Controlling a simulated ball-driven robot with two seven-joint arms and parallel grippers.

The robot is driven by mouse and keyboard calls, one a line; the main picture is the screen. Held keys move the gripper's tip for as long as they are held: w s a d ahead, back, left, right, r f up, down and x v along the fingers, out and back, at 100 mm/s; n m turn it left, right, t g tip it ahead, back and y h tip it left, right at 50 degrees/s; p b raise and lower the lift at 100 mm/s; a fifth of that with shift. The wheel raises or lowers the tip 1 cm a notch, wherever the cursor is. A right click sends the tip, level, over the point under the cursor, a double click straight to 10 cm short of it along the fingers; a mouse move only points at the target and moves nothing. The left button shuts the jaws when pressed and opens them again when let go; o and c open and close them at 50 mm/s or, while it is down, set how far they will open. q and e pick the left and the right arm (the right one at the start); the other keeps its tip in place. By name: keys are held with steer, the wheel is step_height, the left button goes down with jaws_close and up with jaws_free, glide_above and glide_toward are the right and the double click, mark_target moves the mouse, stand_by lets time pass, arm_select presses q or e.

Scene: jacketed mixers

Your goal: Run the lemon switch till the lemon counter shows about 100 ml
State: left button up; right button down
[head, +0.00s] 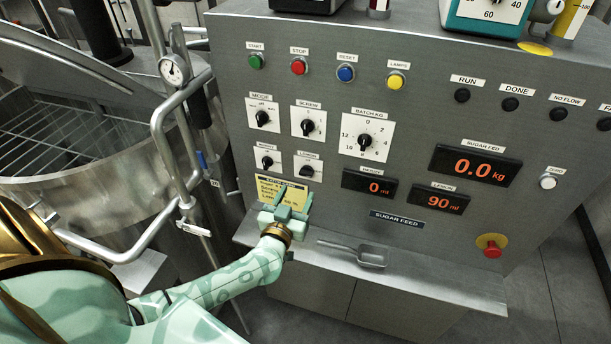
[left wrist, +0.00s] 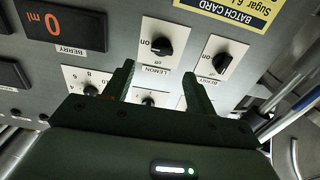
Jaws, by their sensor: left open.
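The lemon switch (head: 307,171) is a black knob on a white plate on the panel's lower left. In the left wrist view the lemon switch (left wrist: 162,47) shows upside down, with ON beside the knob; I cannot tell its setting surely. The lemon counter (head: 439,201) reads 90 ml in orange digits. My left gripper (head: 293,194) is open and empty, just below the lemon switch in the head view. In the left wrist view its fingers (left wrist: 158,72) point toward the lemon plate, apart from the knob. My right gripper is not in view.
The berry switch (head: 267,161) sits left of the lemon switch, and the berry counter (head: 376,188) reads 0. A yellow batch card (head: 268,188) is behind my gripper. A metal scoop (head: 352,254) lies on the ledge. A steel mixer (head: 110,190) stands left.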

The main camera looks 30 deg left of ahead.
mark_target(305, 174)
arm_select(q)
steer(key=b+x, duration=0.1)
steer(key=x, duration=0.7)
steer(key=shift+w, duration=0.1)
steer(key=shift+a, duration=0.1)
steer(key=c, duration=1)
